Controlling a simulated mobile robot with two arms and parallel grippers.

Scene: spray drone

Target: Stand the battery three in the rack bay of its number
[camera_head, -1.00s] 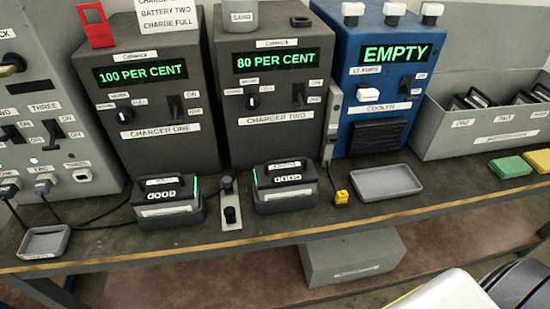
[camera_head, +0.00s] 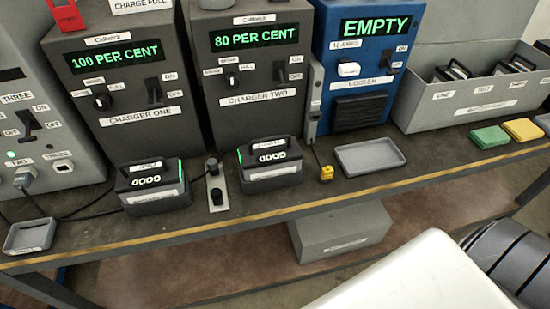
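One dark battery (camera_head: 153,188) sits in the cradle in front of charger one, and another battery (camera_head: 270,165) sits in the cradle in front of charger two. Both stand with a handle on top and small lit marks on the front; their number labels are too small to read. The grey rack (camera_head: 475,120) is at the right, with bays labelled ONE, TWO and a third label that is hard to read. Dark handled shapes show inside it, and I cannot tell exactly which bays they fill. Neither gripper shows in the head view.
Charger one (camera_head: 128,85) reads 100 PER CENT, charger two (camera_head: 253,75) reads 80 PER CENT, and the blue cooler (camera_head: 338,80) reads EMPTY. An empty grey tray (camera_head: 370,157), a yellow plug (camera_head: 327,173) and coloured pads (camera_head: 490,136) lie on the bench. A grey box (camera_head: 340,230) is below.

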